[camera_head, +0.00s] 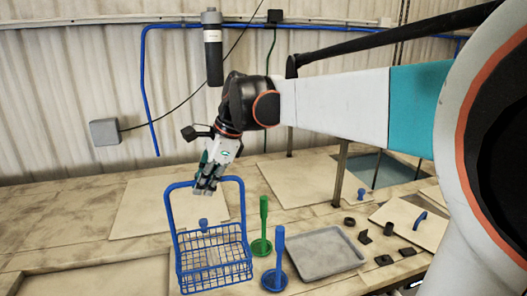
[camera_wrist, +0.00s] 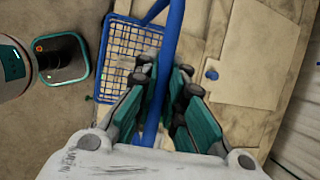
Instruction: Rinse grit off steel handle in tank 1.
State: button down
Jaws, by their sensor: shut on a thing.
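My gripper (camera_head: 206,187) is shut on the tall hoop handle of a blue wire basket (camera_head: 214,262). In the wrist view the hoop's blue bar runs between my gripper's fingers (camera_wrist: 166,82), with the basket (camera_wrist: 122,45) beyond them. The basket hangs upright below my gripper; I cannot tell whether its bottom touches the bench. Something greyish shows in the basket behind the fingers, too hidden to identify as the steel handle. An open tank (camera_head: 386,168) with bluish liquid lies at the back right, partly behind my arm. I see no number marking tank 1.
Flat pale lids (camera_head: 150,208) lie on the bench. A green post (camera_head: 262,228), a blue post (camera_head: 279,250) and a grey tray (camera_head: 318,252) stand right of the basket. Several small dark parts (camera_head: 365,237) lie beyond the tray. A lid with a blue handle (camera_head: 421,220) is farther right.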

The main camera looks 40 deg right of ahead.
jog(key=s+a+p, duration=0.3)
jog(key=s+a, duration=0.1)
jog(key=s, duration=0.6)
jog(key=s+a+p, duration=0.4)
jog(key=s, duration=0.6)
jog(key=shift+a, duration=0.15)
